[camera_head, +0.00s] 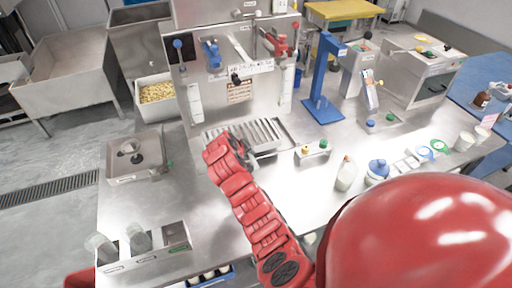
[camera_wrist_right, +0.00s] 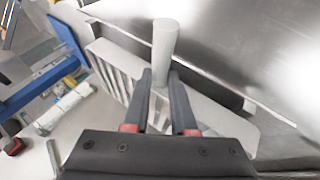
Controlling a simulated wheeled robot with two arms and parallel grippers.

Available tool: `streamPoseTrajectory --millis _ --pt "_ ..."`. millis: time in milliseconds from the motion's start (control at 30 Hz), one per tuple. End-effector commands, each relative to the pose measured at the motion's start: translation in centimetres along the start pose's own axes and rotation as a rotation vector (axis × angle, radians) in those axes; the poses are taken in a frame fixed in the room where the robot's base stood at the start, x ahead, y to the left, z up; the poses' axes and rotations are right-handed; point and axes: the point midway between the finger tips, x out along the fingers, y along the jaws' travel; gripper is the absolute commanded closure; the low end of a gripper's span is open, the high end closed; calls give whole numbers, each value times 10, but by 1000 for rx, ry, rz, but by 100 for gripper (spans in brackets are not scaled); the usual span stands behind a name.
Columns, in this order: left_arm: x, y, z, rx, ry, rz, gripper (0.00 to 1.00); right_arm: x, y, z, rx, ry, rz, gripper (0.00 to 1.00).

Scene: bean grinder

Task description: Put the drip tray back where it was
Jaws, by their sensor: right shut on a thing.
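The drip tray (camera_head: 268,131) is a pale metal tray with a slatted top. It lies at the foot of the large steel machine (camera_head: 232,62) in the head view, and my red right arm covers its near left part. Its slats (camera_wrist_right: 112,66) also show in the right wrist view. My right gripper (camera_head: 254,157) is at the tray's near edge. Whether the tray is fully seated is hidden. My left gripper is out of view.
A blue stand (camera_head: 322,85) is right of the tray. A small block with knobs (camera_head: 313,149), a bottle (camera_head: 346,172) and a blue-lidded jar (camera_head: 377,171) stand nearer right. A steel box (camera_head: 135,158) is at left.

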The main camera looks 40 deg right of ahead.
Motion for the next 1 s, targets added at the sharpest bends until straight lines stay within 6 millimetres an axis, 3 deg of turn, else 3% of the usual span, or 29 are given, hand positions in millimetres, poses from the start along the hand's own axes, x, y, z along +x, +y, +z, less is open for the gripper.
streamPoseTrajectory --millis 133,400,600,1000 --pt "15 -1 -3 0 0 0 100 17 22 -12 3 -3 1 100" --pt "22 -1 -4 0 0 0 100 39 36 -21 1 0 1 100" --pt "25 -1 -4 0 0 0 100 43 40 -24 0 2 0 100" --pt "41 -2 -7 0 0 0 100 70 20 -11 0 0 -1 100"
